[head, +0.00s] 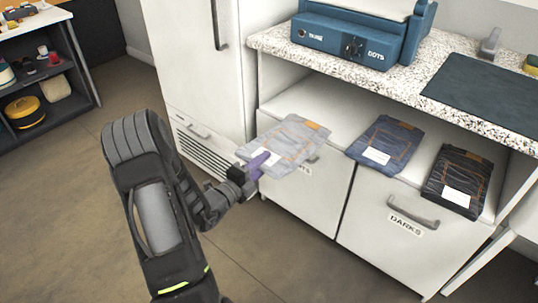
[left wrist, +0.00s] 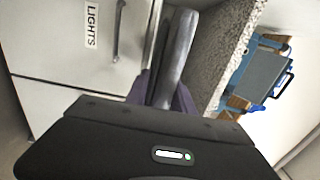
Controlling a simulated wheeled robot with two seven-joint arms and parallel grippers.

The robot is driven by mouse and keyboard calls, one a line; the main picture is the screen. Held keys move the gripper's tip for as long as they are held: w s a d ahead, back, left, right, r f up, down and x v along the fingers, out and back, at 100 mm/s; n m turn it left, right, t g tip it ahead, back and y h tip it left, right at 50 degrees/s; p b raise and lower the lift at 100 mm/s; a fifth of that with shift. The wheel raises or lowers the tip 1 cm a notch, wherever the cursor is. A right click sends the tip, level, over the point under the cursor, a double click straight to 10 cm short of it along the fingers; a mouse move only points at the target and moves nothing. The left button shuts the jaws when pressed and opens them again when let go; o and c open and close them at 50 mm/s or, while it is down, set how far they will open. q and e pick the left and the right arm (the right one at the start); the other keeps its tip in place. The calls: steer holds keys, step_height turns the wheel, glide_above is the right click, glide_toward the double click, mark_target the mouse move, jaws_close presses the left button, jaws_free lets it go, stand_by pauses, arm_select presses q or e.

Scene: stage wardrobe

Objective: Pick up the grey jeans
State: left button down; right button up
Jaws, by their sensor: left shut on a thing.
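The folded grey jeans (head: 290,140), pale with a brown patch and a white tag, lie flat at the left end of the open shelf's front edge in the head view. Their near end sticks out past that edge. My left gripper (head: 257,168), with purple fingers, is shut on this near end. In the left wrist view the jeans (left wrist: 177,60) show edge-on as a grey band between the fingers (left wrist: 163,95). I cannot tell whether they still touch the shelf. My right gripper is in neither view.
Blue jeans (head: 386,143) and black jeans (head: 458,180) lie on the shelf (head: 335,112) to the right. The speckled counter (head: 410,85) overhangs it, carrying a blue machine (head: 350,40). Drawers, one labelled DARKS (head: 400,220), are below. A white cabinet (head: 195,70) stands left.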

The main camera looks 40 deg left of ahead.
arm_select(q)
steer(key=s+b, duration=0.1)
steer(key=s, duration=0.7)
steer(key=shift+s+d+b, duration=0.15)
steer(key=shift+s+b, duration=0.15)
steer(key=shift+b, duration=0.1)
